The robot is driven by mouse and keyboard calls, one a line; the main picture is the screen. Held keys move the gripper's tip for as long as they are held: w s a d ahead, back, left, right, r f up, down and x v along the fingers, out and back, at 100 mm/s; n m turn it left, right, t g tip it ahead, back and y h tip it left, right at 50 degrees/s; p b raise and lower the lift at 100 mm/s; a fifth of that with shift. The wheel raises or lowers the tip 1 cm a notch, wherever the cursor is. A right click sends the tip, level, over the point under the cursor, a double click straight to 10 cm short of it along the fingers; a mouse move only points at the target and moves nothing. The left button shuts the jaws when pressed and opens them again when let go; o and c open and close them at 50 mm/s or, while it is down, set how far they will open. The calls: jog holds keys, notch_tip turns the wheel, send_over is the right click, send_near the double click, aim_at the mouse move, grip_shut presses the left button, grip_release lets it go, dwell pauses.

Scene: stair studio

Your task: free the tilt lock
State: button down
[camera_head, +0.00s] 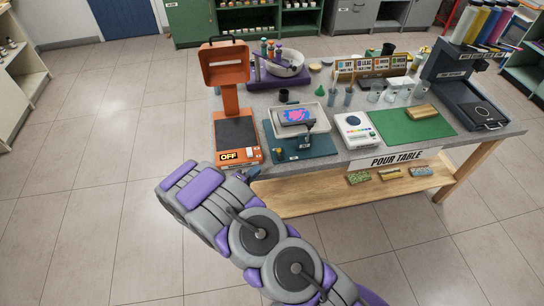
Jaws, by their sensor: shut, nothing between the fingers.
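A white tray (317,118) with a pink-and-blue painted block (293,116) in it sits on a dark teal base (285,152) near the front of the pour table. A small dark upright part (309,129) stands at its front, with a tiny pale label (305,147) below that I cannot read. I cannot tell for sure whether this part is the tilt lock. My grey and purple arm reaches up from the bottom. My gripper (253,172) shows only as a small dark tip beyond the arm, by the table's front edge; it is shut and empty, apart from the tray.
An orange machine (231,100) marked OFF stands left of the tray. A white dial device (355,130), green mat (411,124) and dark press (470,95) stand to the right. Purple stand with bowl (255,74) is behind. Floor left of the table is clear.

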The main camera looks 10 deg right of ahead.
aim_at(273, 157)
jog(key=b+x, duration=0.2)
jog(key=x, duration=1)
jog(key=shift+w+d, duration=0.15)
jog(key=shift+d, duration=0.15)
jog(key=shift+w+r+p, duration=0.1)
jog(key=shift+w+p, duration=0.35)
jog(key=shift+p, duration=1.45)
jog(key=shift+w+d+p, duration=0.2)
jog(key=shift+w+p, duration=0.05)
jog(key=shift+p, duration=0.15)
jog(key=p+v, duration=0.1)
jog(key=v, duration=1.6)
jog(key=shift+a, duration=0.2)
